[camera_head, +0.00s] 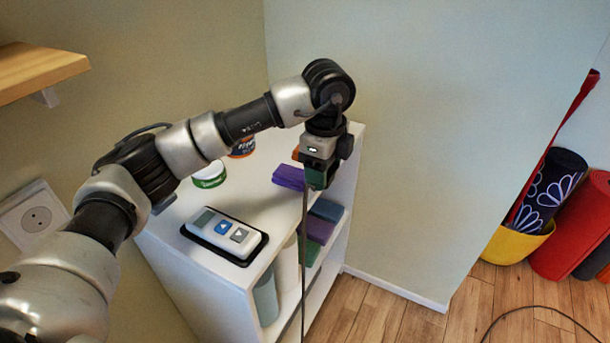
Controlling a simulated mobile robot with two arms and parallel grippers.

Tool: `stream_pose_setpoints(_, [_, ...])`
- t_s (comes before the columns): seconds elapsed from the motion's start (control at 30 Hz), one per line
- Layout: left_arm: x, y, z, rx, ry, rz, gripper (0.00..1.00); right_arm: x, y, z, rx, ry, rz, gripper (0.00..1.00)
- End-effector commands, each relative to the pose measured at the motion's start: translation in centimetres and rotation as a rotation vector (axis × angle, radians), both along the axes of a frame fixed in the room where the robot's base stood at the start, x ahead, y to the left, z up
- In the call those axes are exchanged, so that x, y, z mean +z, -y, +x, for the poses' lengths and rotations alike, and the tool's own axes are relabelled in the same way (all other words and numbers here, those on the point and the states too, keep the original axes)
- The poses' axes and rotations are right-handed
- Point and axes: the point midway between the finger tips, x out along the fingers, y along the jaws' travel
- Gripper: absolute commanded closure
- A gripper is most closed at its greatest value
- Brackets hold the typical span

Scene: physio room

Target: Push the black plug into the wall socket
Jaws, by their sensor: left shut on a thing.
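The white wall socket (38,217) is on the wall at the far left, with a round face and small holes. My left gripper (318,176) is far to the right of it, above the right edge of the white shelf unit, pointing down. It is shut on the black plug, whose body is mostly hidden by the jaws. A dark cable (304,255) hangs straight down from the jaws past the front of the shelf. My right gripper is not in view.
On the white shelf top (245,190) are a remote-like device (223,233) on a black tray, a green-and-white tub (209,175) and purple folded bands (290,177). A wooden wall shelf (35,70) juts out at upper left. Rolled mats (575,225) stand at right.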

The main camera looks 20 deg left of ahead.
Motion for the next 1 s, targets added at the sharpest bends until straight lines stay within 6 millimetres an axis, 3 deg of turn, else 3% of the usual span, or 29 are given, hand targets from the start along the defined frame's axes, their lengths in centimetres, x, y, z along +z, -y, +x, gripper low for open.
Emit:
stream_pose_setpoints(0.73, [0.24,0.48,-0.04,-0.024,-0.001,0.0,0.66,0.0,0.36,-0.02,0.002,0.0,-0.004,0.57])
stream_pose_setpoints(0.87, [-0.02,0.31,-0.32,-0.126,-0.002,0.0,0.66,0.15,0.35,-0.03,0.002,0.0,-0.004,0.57])
stream_pose_setpoints(1.0, [-0.59,0.04,-0.92,-0.333,-0.004,0.001,0.66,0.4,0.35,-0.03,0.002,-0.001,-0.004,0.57])
